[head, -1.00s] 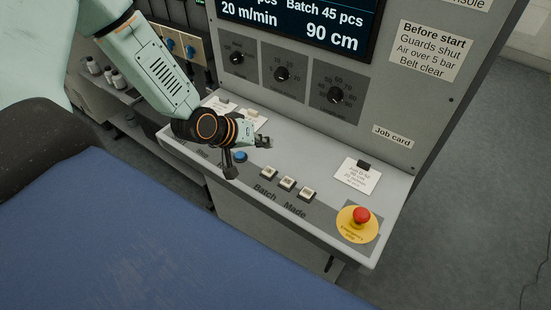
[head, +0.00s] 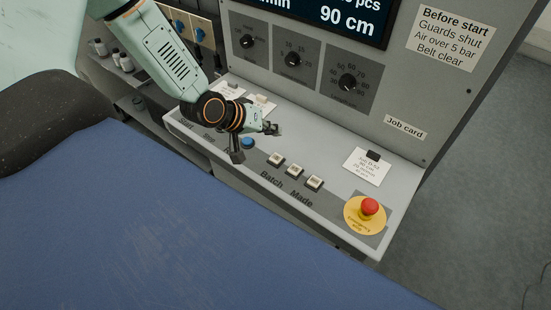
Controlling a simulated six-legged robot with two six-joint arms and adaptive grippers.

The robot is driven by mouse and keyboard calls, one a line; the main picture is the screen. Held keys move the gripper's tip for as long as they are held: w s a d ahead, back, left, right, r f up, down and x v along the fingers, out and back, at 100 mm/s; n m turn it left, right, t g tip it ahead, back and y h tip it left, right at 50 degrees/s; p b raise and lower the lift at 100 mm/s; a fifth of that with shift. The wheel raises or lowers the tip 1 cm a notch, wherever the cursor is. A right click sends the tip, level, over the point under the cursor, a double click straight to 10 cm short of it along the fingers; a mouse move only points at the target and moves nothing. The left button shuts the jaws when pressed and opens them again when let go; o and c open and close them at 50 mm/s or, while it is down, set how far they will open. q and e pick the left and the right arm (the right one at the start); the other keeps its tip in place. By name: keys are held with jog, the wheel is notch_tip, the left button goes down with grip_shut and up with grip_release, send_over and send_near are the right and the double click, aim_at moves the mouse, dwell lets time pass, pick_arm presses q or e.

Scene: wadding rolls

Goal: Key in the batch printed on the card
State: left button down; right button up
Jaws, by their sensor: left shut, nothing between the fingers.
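The job card (head: 367,168) lies on the right part of the console shelf, held by a dark clip; its print is too small to read surely. Several square white keys (head: 295,170) sit in a row near the Batch and Made labels. The display (head: 318,14) is cut off at the top and shows "90 cm" and part of a "pcs" line. My left gripper (head: 276,129) is shut and empty, above the shelf behind the keys and the blue button (head: 248,143). It appears apart from the keys. My right gripper is not in view.
A red emergency stop (head: 369,207) on a yellow disc stands at the shelf's right front. Three dark dials (head: 347,82) are on the upright panel. Other cards (head: 262,104) lie behind my left wrist. A blue surface (head: 150,220) fills the lower left.

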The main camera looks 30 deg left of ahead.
aim_at(273, 159)
pick_arm(q)
notch_tip(273, 159, down, 7)
jog(key=b, duration=0.5)
jog(key=shift+w+r+b, duration=0.1)
jog(key=shift+b, duration=0.2)
jog(key=shift+f, duration=0.25)
jog(key=shift+d+b, duration=0.2)
jog(key=shift+b, duration=0.15)
jog(key=shift+a+f, duration=0.1)
jog(key=shift+a, duration=0.05)
jog(key=shift+f+b, duration=0.4)
jog(key=shift+f, duration=0.05)
